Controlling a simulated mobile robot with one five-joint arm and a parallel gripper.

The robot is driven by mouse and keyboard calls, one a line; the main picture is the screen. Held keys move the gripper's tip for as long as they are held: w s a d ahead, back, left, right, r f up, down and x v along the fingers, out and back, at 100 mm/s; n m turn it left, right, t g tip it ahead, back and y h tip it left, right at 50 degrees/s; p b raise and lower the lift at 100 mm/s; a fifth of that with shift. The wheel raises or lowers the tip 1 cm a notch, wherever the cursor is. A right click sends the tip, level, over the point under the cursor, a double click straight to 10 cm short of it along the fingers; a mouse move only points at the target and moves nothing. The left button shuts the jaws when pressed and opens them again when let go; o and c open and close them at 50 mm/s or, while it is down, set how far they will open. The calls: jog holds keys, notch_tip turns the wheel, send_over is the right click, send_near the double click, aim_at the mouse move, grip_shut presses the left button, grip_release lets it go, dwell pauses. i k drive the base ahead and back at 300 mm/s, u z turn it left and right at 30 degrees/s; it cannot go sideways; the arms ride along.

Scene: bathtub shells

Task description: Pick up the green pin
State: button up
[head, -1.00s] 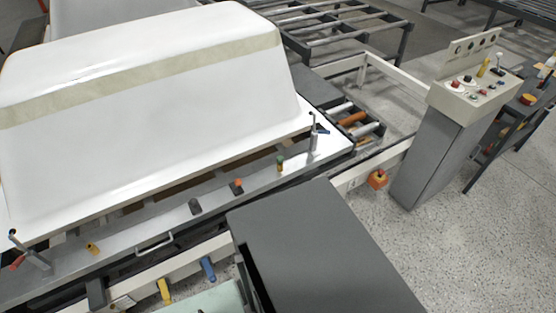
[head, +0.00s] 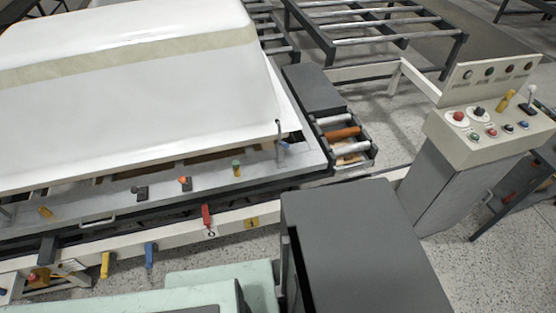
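A small green pin (head: 236,168) stands upright on the pale metal edge of the frame (head: 205,186), in front of the white bathtub shell (head: 120,100). It is small in the head view, and its lower part looks yellowish. An orange-red tipped piece (head: 185,183) and a dark knob (head: 140,192) stand to its left on the same edge. A grey upright clamp (head: 279,145) stands to its right. My gripper is not in view.
A control console (head: 485,130) with buttons and levers stands at the right. Red (head: 206,216), yellow (head: 105,264) and blue (head: 149,254) handles hang along the frame's front. A roller section (head: 345,138) lies beyond the clamp. Speckled floor (head: 480,270) is open at the lower right.

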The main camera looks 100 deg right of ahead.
aim_at(235, 163)
jog(key=k, duration=1)
jog(key=u, duration=0.05)
